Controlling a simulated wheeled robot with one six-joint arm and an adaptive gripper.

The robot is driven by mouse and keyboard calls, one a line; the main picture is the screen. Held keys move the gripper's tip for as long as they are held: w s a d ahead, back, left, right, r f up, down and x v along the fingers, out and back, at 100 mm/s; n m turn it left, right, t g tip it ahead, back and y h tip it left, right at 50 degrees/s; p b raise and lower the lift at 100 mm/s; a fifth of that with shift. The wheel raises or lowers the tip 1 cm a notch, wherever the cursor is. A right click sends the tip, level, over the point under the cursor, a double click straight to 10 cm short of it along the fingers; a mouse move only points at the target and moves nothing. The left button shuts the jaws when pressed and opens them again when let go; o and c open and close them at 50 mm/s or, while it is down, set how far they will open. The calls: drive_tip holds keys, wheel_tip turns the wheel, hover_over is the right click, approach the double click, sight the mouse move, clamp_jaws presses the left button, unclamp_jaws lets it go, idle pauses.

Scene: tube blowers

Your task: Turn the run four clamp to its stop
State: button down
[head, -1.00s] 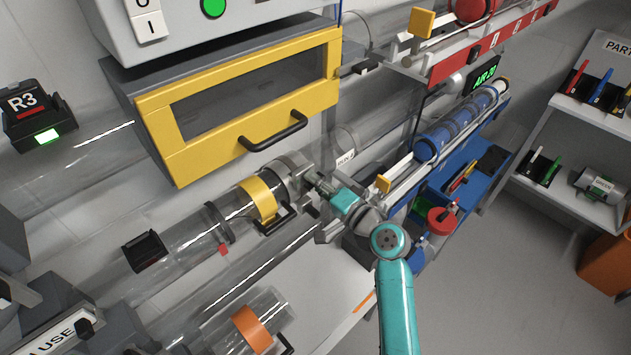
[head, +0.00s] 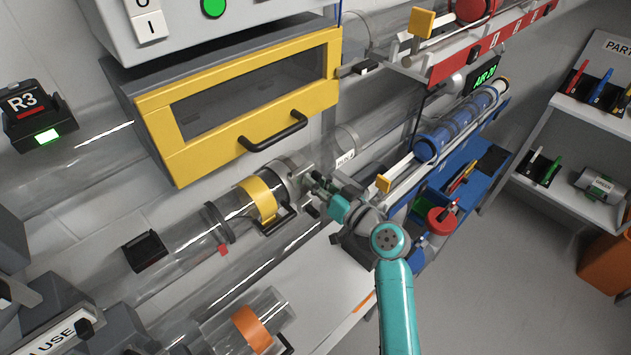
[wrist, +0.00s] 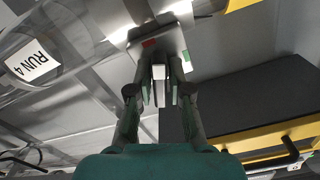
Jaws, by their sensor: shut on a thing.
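My gripper (head: 314,184) is at the grey clamp (head: 291,172) on the clear tube of run four, below and right of the yellow-framed hatch. In the wrist view, my gripper (wrist: 160,88) has its fingers closed on both sides of a pale, narrow lever of the clamp (wrist: 158,72). A metal plate behind it carries a red mark (wrist: 150,43) and a green mark (wrist: 185,57). The lever points between the fingers, nearer the red mark's side. A RUN 4 label (wrist: 32,62) is on the clear tube at left. In the head view, my fingers partly hide the clamp.
The yellow-framed hatch (head: 160,135) with a black handle juts out just above my gripper. A clear tube section with a yellow band (head: 258,200) lies left of the clamp. A blue rack (head: 470,185) stands to the right. Open floor is at the lower right.

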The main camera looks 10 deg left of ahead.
drive_tip(key=shift+f+n, duration=0.1)
drive_tip(key=shift+n, duration=1.9)
drive_tip(key=c, duration=1.2)
unclamp_jaws()
drive_tip(key=shift+d, duration=0.1)
drive_tip(key=v, duration=1.2)
